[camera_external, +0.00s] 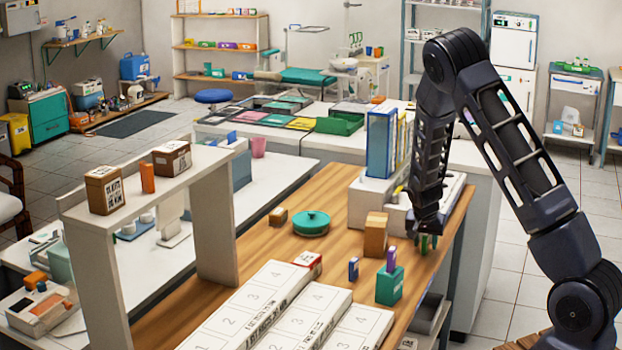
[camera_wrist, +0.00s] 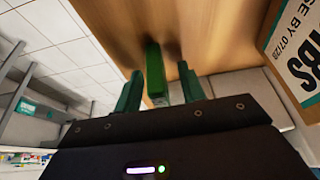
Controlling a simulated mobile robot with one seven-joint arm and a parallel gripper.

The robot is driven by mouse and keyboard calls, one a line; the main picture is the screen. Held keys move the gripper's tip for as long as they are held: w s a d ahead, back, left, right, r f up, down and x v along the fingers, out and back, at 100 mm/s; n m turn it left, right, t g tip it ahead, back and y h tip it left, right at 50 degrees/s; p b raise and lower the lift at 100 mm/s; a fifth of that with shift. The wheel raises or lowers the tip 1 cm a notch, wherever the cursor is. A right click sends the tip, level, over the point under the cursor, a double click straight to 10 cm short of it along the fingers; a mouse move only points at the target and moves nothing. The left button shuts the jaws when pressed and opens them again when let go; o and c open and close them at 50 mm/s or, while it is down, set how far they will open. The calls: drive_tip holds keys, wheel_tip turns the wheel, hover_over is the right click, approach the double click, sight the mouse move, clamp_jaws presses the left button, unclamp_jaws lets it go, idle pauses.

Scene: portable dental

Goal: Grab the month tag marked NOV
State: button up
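No lettering NOV is readable on any tag. In the wrist view a small green block-like tag (camera_wrist: 155,72) stands on the wooden surface between the two teal fingers of my gripper (camera_wrist: 160,92). The fingers are apart, with a visible gap on the right side of the tag; on the left I cannot tell whether finger and tag touch. In the external view my gripper (camera_external: 427,242) points down at the right edge of the wooden counter, and the tag is hard to tell from the fingers. A dark blue tag (camera_external: 353,268) and a purple tag (camera_external: 391,260) stand nearby.
The purple tag sits in a green box (camera_external: 389,288). A cardboard box (camera_external: 375,238) stands close left of my gripper; a labelled box (camera_wrist: 295,55) shows right in the wrist view. White numbered trays (camera_external: 250,305) lie in front, a teal round container (camera_external: 311,224) farther left.

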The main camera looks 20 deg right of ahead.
clamp_jaws()
